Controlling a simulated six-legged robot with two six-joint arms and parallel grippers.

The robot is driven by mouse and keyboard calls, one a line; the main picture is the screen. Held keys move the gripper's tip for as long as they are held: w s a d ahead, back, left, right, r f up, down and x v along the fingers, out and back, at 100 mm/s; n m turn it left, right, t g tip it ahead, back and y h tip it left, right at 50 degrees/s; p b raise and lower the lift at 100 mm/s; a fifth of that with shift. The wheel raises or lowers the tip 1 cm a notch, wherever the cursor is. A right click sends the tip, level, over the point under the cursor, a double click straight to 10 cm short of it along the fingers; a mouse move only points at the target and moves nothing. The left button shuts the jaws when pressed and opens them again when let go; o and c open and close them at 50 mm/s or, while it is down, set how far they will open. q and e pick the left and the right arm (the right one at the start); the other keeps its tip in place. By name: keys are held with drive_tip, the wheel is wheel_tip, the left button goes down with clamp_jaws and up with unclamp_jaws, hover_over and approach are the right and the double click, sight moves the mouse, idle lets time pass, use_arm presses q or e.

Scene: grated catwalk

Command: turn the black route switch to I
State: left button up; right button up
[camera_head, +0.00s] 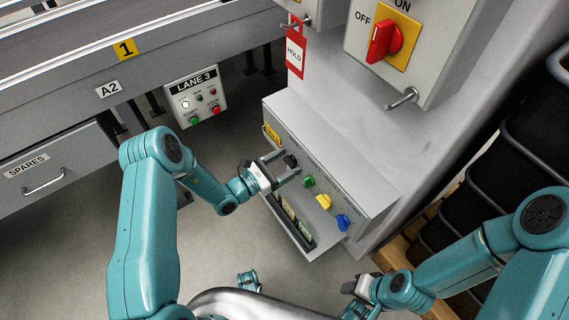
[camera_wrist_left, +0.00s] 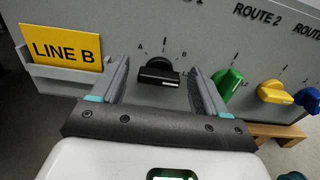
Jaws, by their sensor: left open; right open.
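The black route switch (camera_head: 290,160) is the leftmost knob on the sloped grey control box. In the left wrist view the black knob (camera_wrist_left: 158,75) shows marks A, a vertical stroke and B above it; its bar looks roughly crosswise, and I cannot tell which mark it points to. My left gripper (camera_head: 291,162) is open at the box, with one finger on each side of the knob. The fingers (camera_wrist_left: 158,70) show a gap to the knob on both sides. My right gripper (camera_head: 364,290) is open and empty at the lower right, away from the box.
Green (camera_head: 308,181), yellow (camera_head: 324,201) and blue (camera_head: 342,222) knobs sit in a row right of the black one. A yellow LINE B card (camera_wrist_left: 62,52) is at its left. A red-knobbed switch box (camera_head: 421,50) and red HOLD tag (camera_head: 295,52) are above. Dark crates stand at right.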

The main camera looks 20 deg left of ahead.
use_arm(q)
drive_tip(key=c, duration=1.1)
drive_tip(key=shift+o, duration=0.2)
drive_tip(key=n, duration=0.4)
drive_tip(key=shift+p, duration=0.4)
drive_tip(key=n, duration=0.4)
drive_tip(key=shift+a+f, duration=0.1)
drive_tip(key=shift+a, duration=0.05)
drive_tip(key=n, duration=0.5)
drive_tip(key=shift+w+p, duration=0.1)
drive_tip(key=shift+p, duration=0.25)
drive_tip(key=n, duration=0.4)
drive_tip(key=shift+f+n, duration=0.2)
drive_tip(key=shift+n, duration=0.2)
